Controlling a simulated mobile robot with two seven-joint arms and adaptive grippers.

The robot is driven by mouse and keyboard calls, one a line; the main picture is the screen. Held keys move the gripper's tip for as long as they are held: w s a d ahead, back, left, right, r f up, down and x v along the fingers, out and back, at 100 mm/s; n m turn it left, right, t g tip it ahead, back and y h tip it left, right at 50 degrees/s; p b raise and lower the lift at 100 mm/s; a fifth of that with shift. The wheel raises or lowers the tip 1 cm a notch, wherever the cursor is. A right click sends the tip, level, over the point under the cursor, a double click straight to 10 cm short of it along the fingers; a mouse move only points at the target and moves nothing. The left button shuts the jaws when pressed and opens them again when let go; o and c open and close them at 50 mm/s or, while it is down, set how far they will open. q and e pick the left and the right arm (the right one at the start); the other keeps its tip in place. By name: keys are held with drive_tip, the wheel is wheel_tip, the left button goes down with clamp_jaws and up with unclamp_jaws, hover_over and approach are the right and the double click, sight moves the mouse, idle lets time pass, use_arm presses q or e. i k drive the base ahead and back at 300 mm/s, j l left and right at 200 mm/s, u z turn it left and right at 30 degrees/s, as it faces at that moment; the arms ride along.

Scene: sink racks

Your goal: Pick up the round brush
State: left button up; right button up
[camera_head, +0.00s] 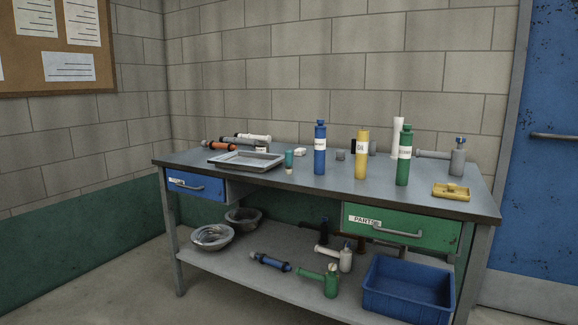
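No thing in the camera_head view is clearly a round brush. A small teal piece (289,157) with a cream lower end stands on the workbench (325,189), just right of the metal tray (246,161). It is too small to tell whether it is the brush. Neither of my grippers shows in this view, so I cannot see whether they are open or shut.
Blue (320,161), yellow (361,168) and green (404,170) bottles stand on the bench. Below, the shelf (228,258) holds bowls, bottles and a blue bin (407,303). The bench's front middle is clear.

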sight(288, 153)
drive_tip(key=i+j, duration=0.25)
drive_tip(key=i, duration=0.2)
drive_tip(key=i+j, duration=0.55)
drive_tip(key=i, duration=0.3)
drive_tip(key=i+j, duration=0.3)
drive_tip(key=i+u, duration=0.05)
drive_tip(key=i, duration=0.05)
